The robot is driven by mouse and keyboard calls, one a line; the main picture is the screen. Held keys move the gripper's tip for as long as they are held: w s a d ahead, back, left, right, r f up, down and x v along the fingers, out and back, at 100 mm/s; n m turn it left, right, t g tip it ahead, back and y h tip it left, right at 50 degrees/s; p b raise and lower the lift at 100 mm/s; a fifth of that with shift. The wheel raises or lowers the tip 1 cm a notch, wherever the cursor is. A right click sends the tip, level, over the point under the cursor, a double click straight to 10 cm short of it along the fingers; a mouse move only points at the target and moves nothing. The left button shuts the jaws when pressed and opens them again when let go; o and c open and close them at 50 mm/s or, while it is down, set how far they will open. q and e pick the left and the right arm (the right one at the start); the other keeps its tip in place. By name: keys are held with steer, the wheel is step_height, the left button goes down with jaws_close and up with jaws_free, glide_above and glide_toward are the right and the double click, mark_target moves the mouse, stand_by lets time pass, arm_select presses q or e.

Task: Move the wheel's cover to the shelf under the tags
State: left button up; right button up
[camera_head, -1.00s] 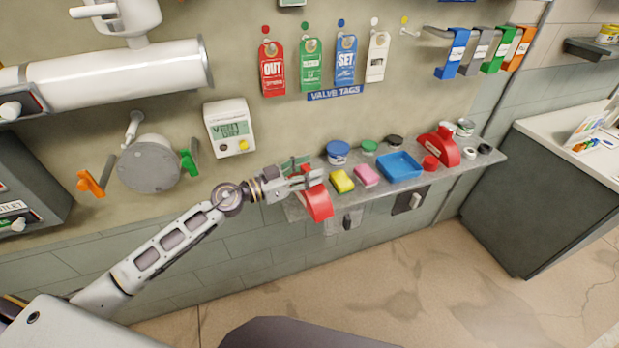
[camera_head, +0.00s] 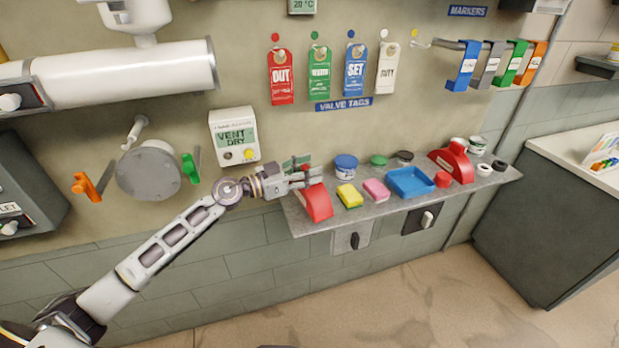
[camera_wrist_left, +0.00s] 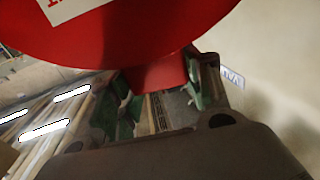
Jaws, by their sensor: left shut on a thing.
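The red cover (camera_head: 318,204) is at the left end of the grey shelf (camera_head: 370,203), below the valve tags. My left gripper (camera_head: 304,179) is shut on the cover's red stem. The left wrist view shows the cover's round red face (camera_wrist_left: 130,35) with part of a white label, and its stem between the green finger pads (camera_wrist_left: 160,90). I cannot tell whether the cover touches the shelf. The tags hang above: red OUT (camera_head: 281,78), green (camera_head: 319,75), blue SET (camera_head: 356,72) and white (camera_head: 387,70). My right gripper is not in view.
Along the shelf are a yellow sponge (camera_head: 349,196), a pink sponge (camera_head: 376,190), a blue tray (camera_head: 410,190), jars and another red piece (camera_head: 453,163). A grey round fitting (camera_head: 148,174) with orange and green levers is on the wall at left.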

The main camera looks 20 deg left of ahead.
arm_select(q)
steer(key=shift+w+a+f+b, duration=0.1)
steer(key=shift+w+a+b, duration=0.2)
steer(key=shift+w+b, duration=0.15)
steer(key=shift+w+a+f, duration=0.2)
steer(key=shift+w+f, duration=0.1)
steer(key=shift+f, duration=0.25)
steer(key=shift+w+a+f+b, duration=0.2)
steer(key=shift+w+f+b, duration=0.1)
steer(key=shift+f, duration=0.3)
steer(key=shift+w+a+f, duration=0.1)
steer(key=shift+w+f, duration=0.05)
steer(key=shift+f, duration=0.25)
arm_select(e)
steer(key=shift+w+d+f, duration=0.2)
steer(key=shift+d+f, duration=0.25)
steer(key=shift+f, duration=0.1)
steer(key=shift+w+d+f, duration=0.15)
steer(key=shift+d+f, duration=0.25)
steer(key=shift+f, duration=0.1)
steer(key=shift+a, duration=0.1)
arm_select(q)
steer(key=o, duration=1.5)
steer(key=shift+f, duration=0.1)
steer(key=shift+a, duration=0.15)
